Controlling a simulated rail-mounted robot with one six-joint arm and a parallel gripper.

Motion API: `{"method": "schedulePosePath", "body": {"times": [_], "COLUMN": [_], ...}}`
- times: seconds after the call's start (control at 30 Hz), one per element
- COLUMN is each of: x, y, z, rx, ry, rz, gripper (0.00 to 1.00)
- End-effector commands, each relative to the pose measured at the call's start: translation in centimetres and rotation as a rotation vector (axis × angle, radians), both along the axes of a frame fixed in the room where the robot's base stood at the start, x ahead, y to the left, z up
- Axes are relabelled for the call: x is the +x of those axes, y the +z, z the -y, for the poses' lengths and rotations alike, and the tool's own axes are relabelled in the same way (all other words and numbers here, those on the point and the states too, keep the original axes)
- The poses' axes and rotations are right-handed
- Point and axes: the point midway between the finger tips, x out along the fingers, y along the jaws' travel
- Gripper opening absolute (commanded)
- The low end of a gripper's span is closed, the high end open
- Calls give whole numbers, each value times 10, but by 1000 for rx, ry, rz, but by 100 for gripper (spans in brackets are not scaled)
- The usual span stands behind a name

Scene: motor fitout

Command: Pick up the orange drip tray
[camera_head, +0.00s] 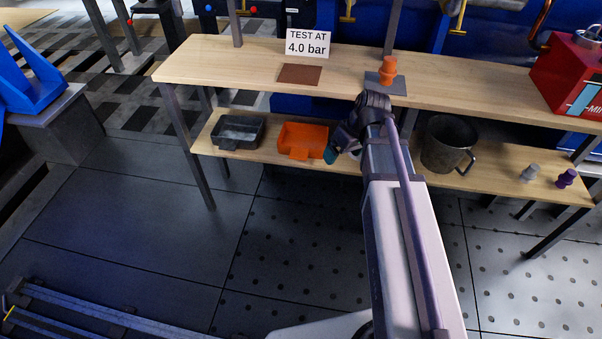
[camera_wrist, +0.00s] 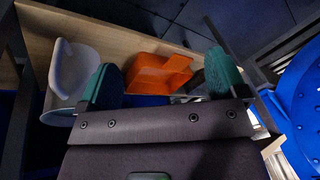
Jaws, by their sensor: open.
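The orange drip tray (camera_head: 303,139) sits on the lower wooden shelf, left of my arm. It also shows in the wrist view (camera_wrist: 157,72), between and beyond my two fingers. My gripper (camera_head: 332,152) is at the tray's right end in the head view, where one teal fingertip shows. In the wrist view my gripper (camera_wrist: 161,64) has its teal fingers spread wide with nothing held. Whether a finger touches the tray cannot be told. The tray's near edge is partly hidden in the wrist view.
A dark grey tray (camera_head: 238,132) stands left of the orange one. A metal mug (camera_head: 447,145) and grey (camera_head: 529,172) and purple (camera_head: 566,178) pieces are right of my arm. A white cup-like thing (camera_wrist: 75,70) is by the left finger. The upper shelf (camera_head: 215,60) overhangs.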

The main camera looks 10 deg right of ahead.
Motion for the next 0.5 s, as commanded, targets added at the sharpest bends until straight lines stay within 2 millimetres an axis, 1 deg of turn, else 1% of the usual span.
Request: {"method": "schedulePosePath", "body": {"times": [0.03, 0.1, 0.13, 0.17, 0.2, 0.3, 0.4, 0.5], "x": [17, 35, 42, 47, 52, 58, 59, 61], "y": [-60, -82, -87, -88, -85, -77, -75, -74], "z": [9, 15, 17, 18, 18, 16, 15, 12], "rx": [20, 43, 47, 49, 47, 35, 30, 29], "ry": [76, 222, 289, 356, 431, 553, 592, 594], "rz": [50, 142, 186, 226, 273, 345, 367, 366], "gripper": [91, 91, 91, 91, 91, 91, 91, 91]}}
